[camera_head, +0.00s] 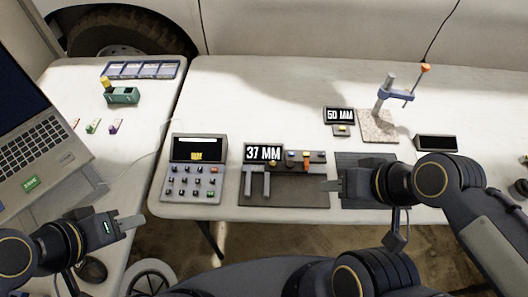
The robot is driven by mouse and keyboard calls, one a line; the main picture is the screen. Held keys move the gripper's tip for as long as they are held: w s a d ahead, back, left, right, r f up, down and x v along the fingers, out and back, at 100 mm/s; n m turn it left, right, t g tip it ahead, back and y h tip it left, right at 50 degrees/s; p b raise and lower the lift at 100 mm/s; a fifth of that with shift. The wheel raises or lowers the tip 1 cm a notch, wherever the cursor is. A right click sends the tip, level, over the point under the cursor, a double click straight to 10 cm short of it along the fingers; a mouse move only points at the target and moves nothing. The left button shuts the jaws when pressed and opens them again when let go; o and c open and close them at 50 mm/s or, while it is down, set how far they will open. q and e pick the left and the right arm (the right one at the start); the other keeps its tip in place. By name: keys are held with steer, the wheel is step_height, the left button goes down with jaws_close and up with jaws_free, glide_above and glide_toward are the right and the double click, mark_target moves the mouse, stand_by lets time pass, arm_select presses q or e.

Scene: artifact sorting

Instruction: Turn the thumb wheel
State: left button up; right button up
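A caliper-like device (290,190) lies on the white table at the middle, with a display (263,153) reading "37 MM", grey upright jaws (257,183) and an orange part (306,161) on its slide. I cannot make out which small part is the thumb wheel. My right gripper (328,186) is just right of the device, low over the table, pointing left; no object shows in it. My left gripper (138,221) is at the lower left, away from the device, pointing right. The finger gap of either gripper is too small to judge.
A keypad box (193,168) stands left of the device. A "50 MM" display (340,115) and a stand with a blue arm (397,93) are behind, right. A dark tray (436,142) lies further right. A laptop (40,150) and green holder (122,95) are left.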

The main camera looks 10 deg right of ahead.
steer(key=shift+o, duration=0.5)
steer(key=shift+w+r, duration=0.15)
steer(key=n+g+h+p, duration=0.4)
steer(key=n+g+p, duration=0.15)
steer(key=p, duration=0.25)
glide_above(290, 163)
steer(key=shift+m, duration=0.25)
step_height(290, 163, down, 10)
steer(key=shift+f, duration=0.1)
step_height(290, 163, down, 8)
steer(key=shift+r, duration=0.25)
jaws_close()
steer(key=m, duration=0.5)
steer(key=shift+m, duration=0.4)
